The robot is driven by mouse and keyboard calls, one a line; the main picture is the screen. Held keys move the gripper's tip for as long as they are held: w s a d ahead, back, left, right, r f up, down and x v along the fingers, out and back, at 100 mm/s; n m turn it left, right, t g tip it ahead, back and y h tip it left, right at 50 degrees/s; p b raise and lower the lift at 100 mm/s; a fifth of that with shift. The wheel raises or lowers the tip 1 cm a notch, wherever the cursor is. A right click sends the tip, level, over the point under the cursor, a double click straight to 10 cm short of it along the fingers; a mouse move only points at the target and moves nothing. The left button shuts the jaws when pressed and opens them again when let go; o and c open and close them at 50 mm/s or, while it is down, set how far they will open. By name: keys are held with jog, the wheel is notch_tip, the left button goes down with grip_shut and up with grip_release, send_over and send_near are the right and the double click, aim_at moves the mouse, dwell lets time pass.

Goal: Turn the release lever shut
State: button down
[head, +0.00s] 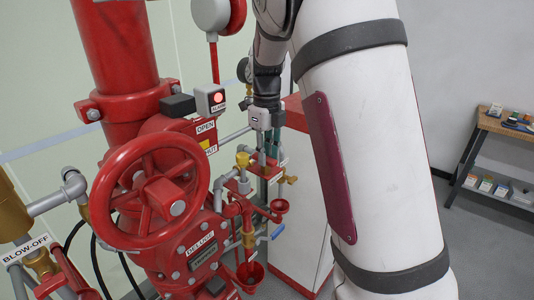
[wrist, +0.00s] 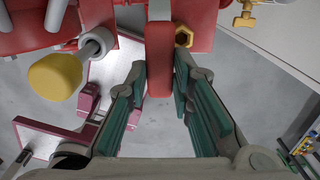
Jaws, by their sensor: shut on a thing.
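In the wrist view a red lever (wrist: 159,72), which I take to be the release lever, runs down from a red body at the top. The two green-padded fingers of my gripper (wrist: 160,88) stand on either side of its lower end and are shut on it. In the head view my gripper (head: 271,178) points down among the small pipework right of the big red valve.
A yellow knob (wrist: 55,76) and a brass fitting (wrist: 184,37) flank the lever.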

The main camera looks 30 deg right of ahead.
jog(key=c, duration=1.4)
grip_release()
jog(key=shift+r, duration=0.15)
notch_tip(320, 180, up, 12)
